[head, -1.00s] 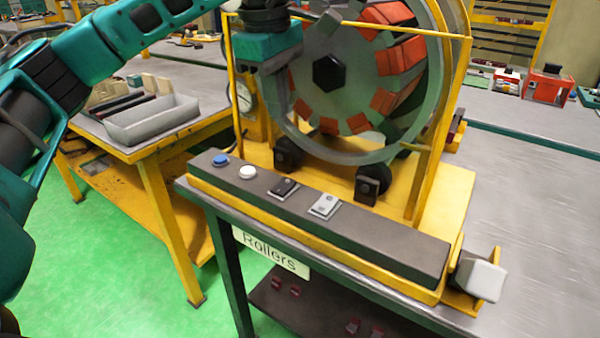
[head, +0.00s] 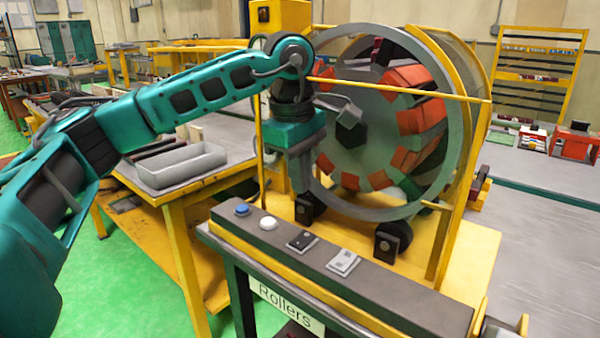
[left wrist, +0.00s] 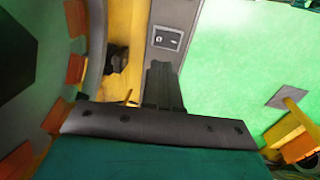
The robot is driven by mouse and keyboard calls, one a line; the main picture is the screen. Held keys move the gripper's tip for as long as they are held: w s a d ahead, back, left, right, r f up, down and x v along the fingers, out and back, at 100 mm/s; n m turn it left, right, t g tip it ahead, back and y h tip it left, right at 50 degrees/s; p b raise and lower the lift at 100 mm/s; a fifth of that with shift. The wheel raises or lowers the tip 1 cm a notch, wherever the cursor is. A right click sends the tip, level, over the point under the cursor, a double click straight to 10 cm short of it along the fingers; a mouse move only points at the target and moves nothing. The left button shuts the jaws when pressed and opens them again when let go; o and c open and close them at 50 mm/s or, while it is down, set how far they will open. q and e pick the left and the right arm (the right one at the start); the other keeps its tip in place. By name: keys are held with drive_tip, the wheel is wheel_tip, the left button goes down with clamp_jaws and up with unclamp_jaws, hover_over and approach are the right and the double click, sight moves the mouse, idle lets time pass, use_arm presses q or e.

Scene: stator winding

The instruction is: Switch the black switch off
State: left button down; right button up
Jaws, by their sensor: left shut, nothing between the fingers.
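The black switch (head: 303,241) sits on the dark control bar (head: 400,300) at the front of the yellow machine, between the white round button (head: 268,223) and the light grey switch (head: 343,262). In the left wrist view the black switch (left wrist: 167,38) shows as a dark plate in a light frame, just beyond my fingers. My left gripper (head: 301,188) is shut and empty, pointing down, above and behind the bar near the white button and black switch. Its fingers (left wrist: 163,85) look apart from the switch. Which way the switch is set is too small to tell. My right gripper is out of view.
The large stator ring (head: 370,120) with red coils stands close behind the bar on black rollers. Yellow frame posts (head: 452,200) surround it. A blue button (head: 242,209) lies at the bar's left end. A grey tray (head: 180,165) stands on the left table.

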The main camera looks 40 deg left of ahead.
sight(307, 234)
use_arm(q)
drive_tip(key=f, duration=0.3)
drive_tip(key=w+f, duration=0.1)
drive_tip(key=f, duration=0.5)
drive_tip(key=shift+w+f+b, duration=0.15)
drive_tip(key=shift+b, duration=0.25)
drive_tip(key=shift+f, duration=0.4)
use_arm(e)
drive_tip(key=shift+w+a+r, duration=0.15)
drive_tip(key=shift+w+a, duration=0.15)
